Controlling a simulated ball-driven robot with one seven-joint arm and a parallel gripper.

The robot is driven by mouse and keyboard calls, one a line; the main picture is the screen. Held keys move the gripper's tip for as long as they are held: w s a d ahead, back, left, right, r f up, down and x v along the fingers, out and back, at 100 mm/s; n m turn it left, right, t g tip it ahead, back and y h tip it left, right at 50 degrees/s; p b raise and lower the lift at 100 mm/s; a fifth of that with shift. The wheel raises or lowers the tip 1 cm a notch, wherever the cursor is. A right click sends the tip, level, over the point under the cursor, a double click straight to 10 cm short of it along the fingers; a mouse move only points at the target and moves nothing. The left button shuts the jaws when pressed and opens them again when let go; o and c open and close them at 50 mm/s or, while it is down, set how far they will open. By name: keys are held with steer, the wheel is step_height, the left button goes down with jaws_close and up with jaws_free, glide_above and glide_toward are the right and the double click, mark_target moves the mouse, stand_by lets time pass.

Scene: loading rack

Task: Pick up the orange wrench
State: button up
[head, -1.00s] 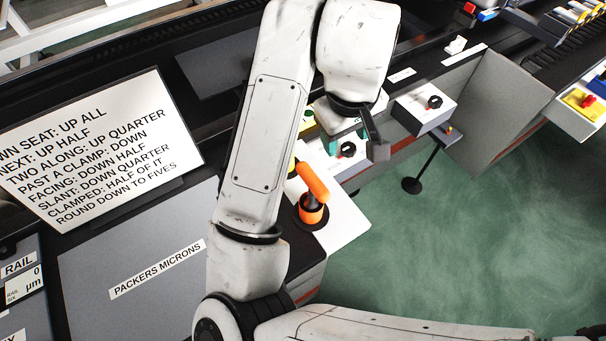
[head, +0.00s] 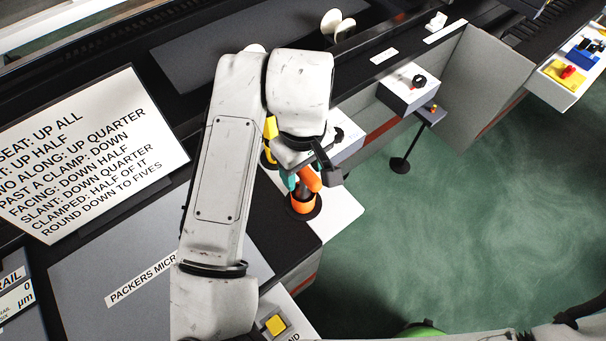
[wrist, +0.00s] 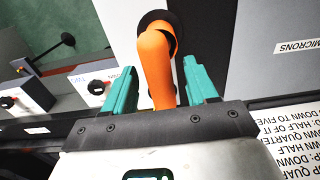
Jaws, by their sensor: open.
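In the wrist view the orange wrench (wrist: 155,62) lies between the two teal fingers of my gripper (wrist: 161,88).
A yellow object (head: 269,130) stands just behind my gripper, partly hidden by my arm. A white box with a black knob (head: 409,88) is further right. A sign with lettering (head: 90,150) lies at left. Open green floor (head: 450,210) is at right.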

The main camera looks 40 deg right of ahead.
mark_target(303, 187)
steer(key=shift+f, duration=1.6)
steer(key=c, duration=1)
